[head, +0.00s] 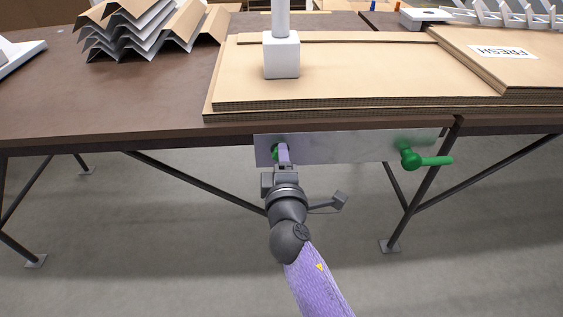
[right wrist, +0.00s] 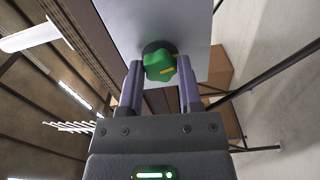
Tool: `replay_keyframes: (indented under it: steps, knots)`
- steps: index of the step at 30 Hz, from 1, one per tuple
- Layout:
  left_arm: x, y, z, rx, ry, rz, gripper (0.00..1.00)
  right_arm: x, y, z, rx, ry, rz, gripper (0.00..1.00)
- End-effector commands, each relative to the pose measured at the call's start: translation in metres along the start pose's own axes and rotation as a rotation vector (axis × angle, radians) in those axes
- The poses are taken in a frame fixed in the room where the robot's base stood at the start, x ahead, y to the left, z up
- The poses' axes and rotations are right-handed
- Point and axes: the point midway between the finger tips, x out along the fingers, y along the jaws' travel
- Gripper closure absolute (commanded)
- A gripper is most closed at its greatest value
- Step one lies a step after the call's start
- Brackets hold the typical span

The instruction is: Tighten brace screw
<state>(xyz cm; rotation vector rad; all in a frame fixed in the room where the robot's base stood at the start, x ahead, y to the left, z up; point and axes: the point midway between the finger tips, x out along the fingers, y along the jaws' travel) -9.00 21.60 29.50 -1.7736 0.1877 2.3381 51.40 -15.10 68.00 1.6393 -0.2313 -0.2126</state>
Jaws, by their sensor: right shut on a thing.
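A pale metal brace plate (head: 345,148) is fixed below the table's front edge. At its left end is a green knob screw (head: 274,153), mostly hidden by my gripper in the head view. In the right wrist view the lobed green knob (right wrist: 160,66) with a yellow mark sits on a dark round collar against the plate (right wrist: 180,22). My right gripper (head: 283,150) reaches up to it, with one lilac finger on each side, shut on the knob. My left gripper is out of view.
The brown table (head: 130,95) carries flat cardboard sheets (head: 320,85), a white block on a post (head: 282,58) and folded cardboard (head: 130,35) at the back left. Dark table legs and struts (head: 427,175) stand beneath. The floor in front is clear.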

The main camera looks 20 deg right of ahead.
Motion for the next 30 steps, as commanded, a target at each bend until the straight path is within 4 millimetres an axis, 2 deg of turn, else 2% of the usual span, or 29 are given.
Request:
replay_keyframes:
  steps: [12,30]
  knots:
    - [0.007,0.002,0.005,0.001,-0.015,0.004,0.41,0.0,-0.003,0.0,0.213,0.0,-0.004,1.0]
    - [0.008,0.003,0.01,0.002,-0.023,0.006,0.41,0.0,-0.002,0.0,0.256,-0.001,-0.004,1.0]
